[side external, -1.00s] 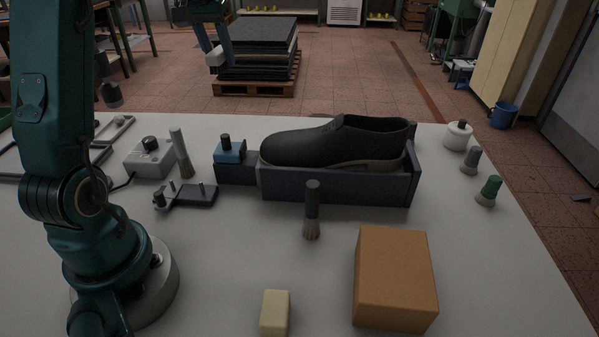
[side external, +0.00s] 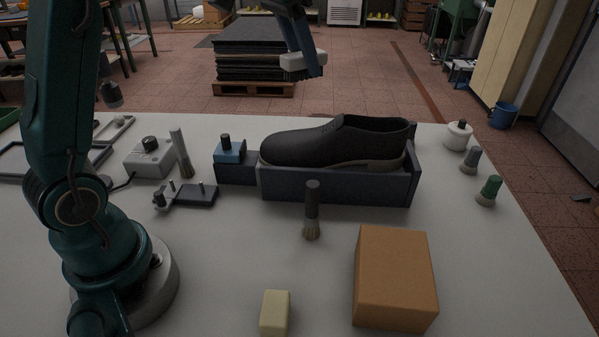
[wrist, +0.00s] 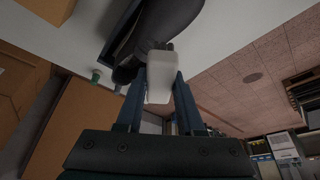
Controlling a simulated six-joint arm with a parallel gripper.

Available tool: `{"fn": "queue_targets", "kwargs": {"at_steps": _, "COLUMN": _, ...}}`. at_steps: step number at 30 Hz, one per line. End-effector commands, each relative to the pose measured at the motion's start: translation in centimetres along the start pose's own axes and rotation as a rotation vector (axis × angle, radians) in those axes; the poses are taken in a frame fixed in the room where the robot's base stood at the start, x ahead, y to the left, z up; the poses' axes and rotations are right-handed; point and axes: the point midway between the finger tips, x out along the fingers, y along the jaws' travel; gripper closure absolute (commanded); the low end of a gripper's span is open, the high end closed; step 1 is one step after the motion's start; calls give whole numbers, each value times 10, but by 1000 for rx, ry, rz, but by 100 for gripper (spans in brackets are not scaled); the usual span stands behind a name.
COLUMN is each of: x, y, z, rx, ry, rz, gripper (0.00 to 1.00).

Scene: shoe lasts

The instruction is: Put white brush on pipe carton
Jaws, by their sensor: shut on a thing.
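My gripper (side external: 303,66) is high above the far side of the table, shut on the white brush (side external: 298,61). In the wrist view the white brush (wrist: 160,75) is a pale block between the two fingers (wrist: 159,105), with dark bristles partly visible at its far end. A plain brown box, which looks to be the pipe carton (side external: 394,275), stands at the front right of the table. Its top is bare. The brush is well apart from it, higher and farther back.
A black shoe (side external: 335,143) sits in a dark cradle (side external: 335,188) in mid-table. An upright dark-handled brush (side external: 312,205) and a cream block (side external: 275,312) stand near the carton. A white pot (side external: 458,135) and small brushes (side external: 488,190) stand at right.

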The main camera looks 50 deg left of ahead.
Motion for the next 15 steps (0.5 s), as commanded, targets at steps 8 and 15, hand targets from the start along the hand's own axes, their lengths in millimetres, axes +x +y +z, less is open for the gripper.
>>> {"fn": "queue_targets", "kwargs": {"at_steps": 8, "x": -3, "y": 106, "z": 6, "rx": 398, "ry": 9, "rz": 159, "gripper": 100}}
{"fn": "queue_targets", "kwargs": {"at_steps": 15, "x": -8, "y": 154, "z": 18, "rx": 588, "ry": 17, "rz": 237, "gripper": 100}}
